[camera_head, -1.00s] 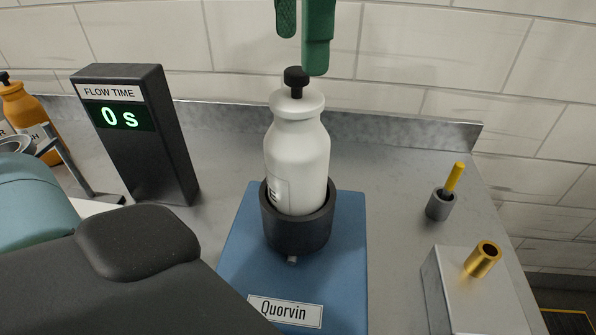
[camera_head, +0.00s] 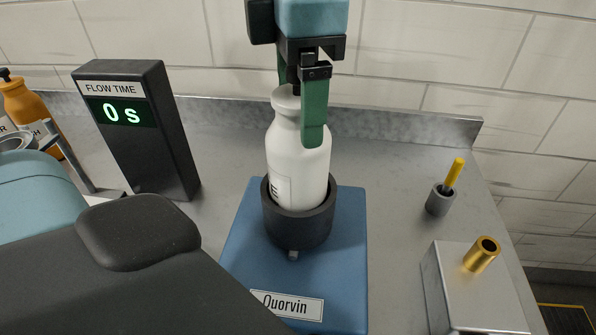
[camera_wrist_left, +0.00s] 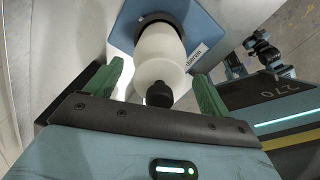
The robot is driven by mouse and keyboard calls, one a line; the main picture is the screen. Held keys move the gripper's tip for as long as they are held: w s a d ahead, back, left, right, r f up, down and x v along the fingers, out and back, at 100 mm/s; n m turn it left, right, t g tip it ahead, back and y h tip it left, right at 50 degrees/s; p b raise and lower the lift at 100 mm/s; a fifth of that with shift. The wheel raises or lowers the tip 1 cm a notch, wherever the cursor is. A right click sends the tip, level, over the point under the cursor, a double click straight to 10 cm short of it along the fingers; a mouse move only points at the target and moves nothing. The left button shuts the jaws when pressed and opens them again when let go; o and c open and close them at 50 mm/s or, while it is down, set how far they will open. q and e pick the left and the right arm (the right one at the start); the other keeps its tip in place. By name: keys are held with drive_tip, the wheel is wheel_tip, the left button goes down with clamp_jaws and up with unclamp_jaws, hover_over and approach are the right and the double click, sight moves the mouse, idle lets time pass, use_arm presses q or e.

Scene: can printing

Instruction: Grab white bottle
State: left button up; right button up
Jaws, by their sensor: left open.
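The white bottle (camera_head: 297,165) stands upright in a dark round holder (camera_head: 299,222) on a blue base labelled Quorvin (camera_head: 344,262). My left gripper (camera_head: 298,140) points down from above, its green fingers around the bottle's neck and shoulder in the head view. My right gripper is not in view.
A dark flow time display (camera_head: 140,130) reading 0 s stands to the left. An orange bottle (camera_head: 27,108) is at the far left. A grey cup with a yellow stick (camera_head: 440,201) and a metal block with a brass tube (camera_head: 470,287) are at the right. A tiled wall rises behind.

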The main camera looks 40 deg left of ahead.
use_arm(q)
clamp_jaws()
drive_tip(key=shift+r, duration=0.1)
idle(0.3)
drive_tip(key=shift+r, duration=0.1)
